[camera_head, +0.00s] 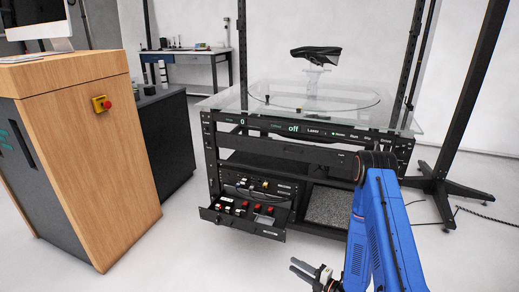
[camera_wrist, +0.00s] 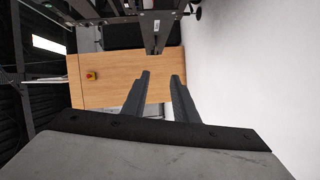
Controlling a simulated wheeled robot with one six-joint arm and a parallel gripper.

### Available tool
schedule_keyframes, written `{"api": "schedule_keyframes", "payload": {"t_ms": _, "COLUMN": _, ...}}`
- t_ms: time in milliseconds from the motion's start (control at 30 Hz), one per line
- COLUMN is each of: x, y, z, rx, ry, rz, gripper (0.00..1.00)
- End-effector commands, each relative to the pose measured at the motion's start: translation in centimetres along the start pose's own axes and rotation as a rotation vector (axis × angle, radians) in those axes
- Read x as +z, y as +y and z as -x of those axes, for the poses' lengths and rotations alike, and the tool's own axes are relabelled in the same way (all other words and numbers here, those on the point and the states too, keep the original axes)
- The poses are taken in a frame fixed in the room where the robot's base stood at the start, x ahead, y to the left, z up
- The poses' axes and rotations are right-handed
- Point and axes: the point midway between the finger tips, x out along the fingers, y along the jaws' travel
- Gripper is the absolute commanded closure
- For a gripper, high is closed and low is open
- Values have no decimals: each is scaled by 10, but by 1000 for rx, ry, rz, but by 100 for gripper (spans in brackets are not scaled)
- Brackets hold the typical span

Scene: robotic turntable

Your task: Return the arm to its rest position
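My gripper (camera_head: 309,271) shows at the bottom of the head view, below the turntable rack and in front of its drawer. My blue arm (camera_head: 380,230) rises to the right of it and bends at a dark joint. In the wrist view the two dark fingers of my gripper (camera_wrist: 160,90) stand apart with nothing between them. Beyond them the wooden cabinet shows, seen sideways. The rest position itself is not marked in either view.
The turntable rack (camera_head: 262,155) has an open drawer (camera_head: 243,222) at its lower left. A wooden cabinet (camera_head: 95,150) with a red button (camera_head: 101,104) stands at left. A black stand (camera_head: 446,185) is at right. White floor (camera_head: 200,265) lies clear between cabinet and rack.

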Motion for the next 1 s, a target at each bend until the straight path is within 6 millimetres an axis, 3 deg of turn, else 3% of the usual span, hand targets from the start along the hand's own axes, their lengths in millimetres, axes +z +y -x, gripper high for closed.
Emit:
{"api": "schedule_keyframes", "payload": {"t_ms": 567, "x": 19, "y": 28, "z": -13, "rx": -117, "ry": -38, "rz": -7, "gripper": 74}}
{"api": "schedule_keyframes", "payload": {"t_ms": 1000, "x": 58, "y": 92, "z": -13, "rx": -308, "ry": -205, "rz": -72, "gripper": 74}}
